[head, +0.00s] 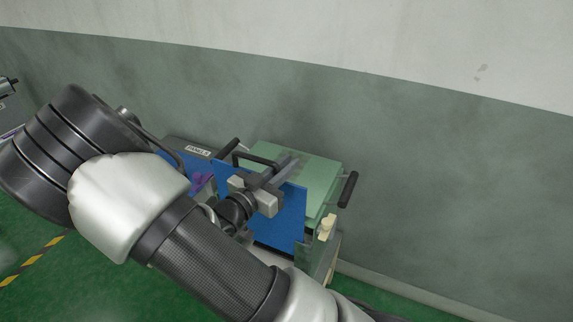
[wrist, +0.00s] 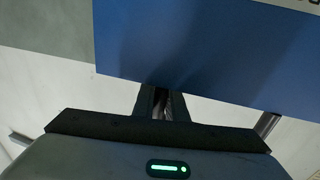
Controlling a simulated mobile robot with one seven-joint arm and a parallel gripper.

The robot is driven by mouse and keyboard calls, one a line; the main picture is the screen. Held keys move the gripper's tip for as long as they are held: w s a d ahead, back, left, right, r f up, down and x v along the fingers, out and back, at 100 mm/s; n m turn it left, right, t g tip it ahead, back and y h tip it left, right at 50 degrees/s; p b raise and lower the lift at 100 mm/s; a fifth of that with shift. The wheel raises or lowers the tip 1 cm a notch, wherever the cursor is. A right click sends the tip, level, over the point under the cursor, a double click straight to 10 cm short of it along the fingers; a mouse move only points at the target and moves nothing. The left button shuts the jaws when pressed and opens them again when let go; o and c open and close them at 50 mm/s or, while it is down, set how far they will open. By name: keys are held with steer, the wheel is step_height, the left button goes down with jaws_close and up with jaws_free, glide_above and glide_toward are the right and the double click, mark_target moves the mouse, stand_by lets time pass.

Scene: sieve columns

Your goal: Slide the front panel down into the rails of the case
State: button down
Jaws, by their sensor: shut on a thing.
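The blue front panel (head: 291,214) stands roughly upright before the green case (head: 318,172) in the head view. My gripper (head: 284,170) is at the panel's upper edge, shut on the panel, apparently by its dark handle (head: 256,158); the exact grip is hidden. In the wrist view the panel (wrist: 200,50) fills the upper part, beyond my gripper (wrist: 162,100). A dark gap shows under the panel's lower edge in the head view. My arm covers the left of the case front. I cannot tell whether the panel's edges sit in the rails.
A dark labelled surface (head: 198,150) and more blue lie left of the case, with a purple object (head: 203,181) near my wrist. A black side handle (head: 347,189) and a cream part (head: 327,227) are at the case's right. The grey-green wall (head: 430,180) stands close behind.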

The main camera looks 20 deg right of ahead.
steer(key=shift+f+b, duration=4.7)
steer(key=shift+f, duration=1.65)
steer(key=shift+r, duration=0.2)
steer(key=c, duration=2.2)
jaws_free()
steer(key=shift+s+a+p, duration=0.15)
steer(key=shift+s+p, duration=0.05)
steer(key=shift+p, duration=0.1)
steer(key=shift+f, duration=0.2)
steer(key=shift+r, duration=0.2)
